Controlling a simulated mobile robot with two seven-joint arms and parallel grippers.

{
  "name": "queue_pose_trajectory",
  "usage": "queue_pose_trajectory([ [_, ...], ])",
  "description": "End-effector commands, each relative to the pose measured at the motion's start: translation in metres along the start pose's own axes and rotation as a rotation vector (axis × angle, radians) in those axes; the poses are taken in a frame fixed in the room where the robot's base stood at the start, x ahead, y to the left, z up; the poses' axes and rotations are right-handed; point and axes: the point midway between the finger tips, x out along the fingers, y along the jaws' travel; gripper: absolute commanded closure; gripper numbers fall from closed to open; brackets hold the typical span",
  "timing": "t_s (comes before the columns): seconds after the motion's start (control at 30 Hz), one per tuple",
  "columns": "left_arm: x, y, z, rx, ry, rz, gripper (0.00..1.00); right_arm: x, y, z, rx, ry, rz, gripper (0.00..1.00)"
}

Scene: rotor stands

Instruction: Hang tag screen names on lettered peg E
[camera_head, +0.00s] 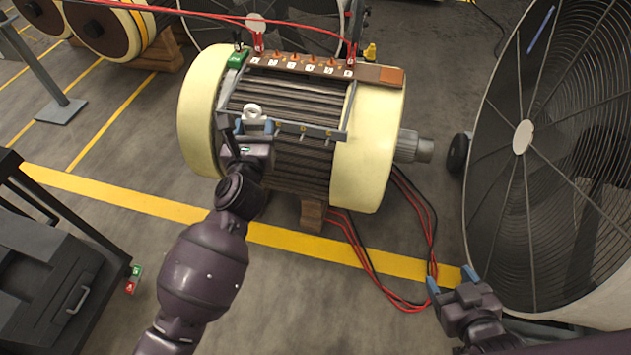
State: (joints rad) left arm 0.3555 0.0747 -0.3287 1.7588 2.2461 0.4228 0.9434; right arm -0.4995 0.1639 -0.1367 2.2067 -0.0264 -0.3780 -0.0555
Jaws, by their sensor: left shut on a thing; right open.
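My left gripper (254,127) is shut on a pale grey piece with a rounded top (252,110), in front of the motor; this may be a tag. A grey rail (318,131) with small letters runs across the motor's front, just right of that gripper. Its letters are too small to read surely, so I cannot single out peg E. The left gripper hides the rail's left part. A red and green tag (134,279) hangs at the dark cart's edge. My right gripper (451,280) is open and empty at the lower right. I see no readable screen.
The cream-ended motor (370,140) rests on wooden blocks, with a brown lettered strip (310,66) on top. Red and black cables (365,255) trail on the floor. A large caged fan (565,150) stands right. A dark cart (40,290) stands left.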

Motion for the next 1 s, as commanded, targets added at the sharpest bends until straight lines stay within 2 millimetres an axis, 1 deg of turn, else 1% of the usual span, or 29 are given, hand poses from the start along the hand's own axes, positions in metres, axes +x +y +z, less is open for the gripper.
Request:
queue_pose_trajectory([
  [0.03, 0.005, -0.008, -0.031, 0.0, 0.018, -0.013, 0.59, 0.005, -0.004, 0.017, -0.005, -0.025, -0.007, 0.35],
  [0.23, 0.022, -0.034, -0.083, -0.003, 0.017, -0.056, 0.59, 0.013, -0.01, 0.038, -0.02, -0.056, -0.02, 0.35],
  [0.37, 0.029, -0.048, -0.108, -0.007, 0.015, -0.076, 0.59, 0.017, -0.013, 0.048, -0.027, -0.071, -0.027, 0.35],
  [0.43, 0.033, -0.056, -0.124, -0.008, 0.015, -0.091, 0.59, 0.019, -0.015, 0.055, -0.031, -0.082, -0.032, 0.35],
  [0.57, 0.037, -0.063, -0.135, 0.0, 0.005, -0.106, 0.59, 0.02, -0.017, 0.058, -0.035, -0.086, -0.035, 0.35],
  [0.77, 0.041, -0.077, -0.164, 0.004, 0.007, -0.133, 0.59, 0.023, -0.02, 0.07, -0.041, -0.107, -0.043, 0.35],
  [1.0, 0.045, -0.106, -0.226, 0.005, 0.014, -0.187, 0.59, 0.029, -0.028, 0.097, -0.052, -0.154, -0.062, 0.35],
])
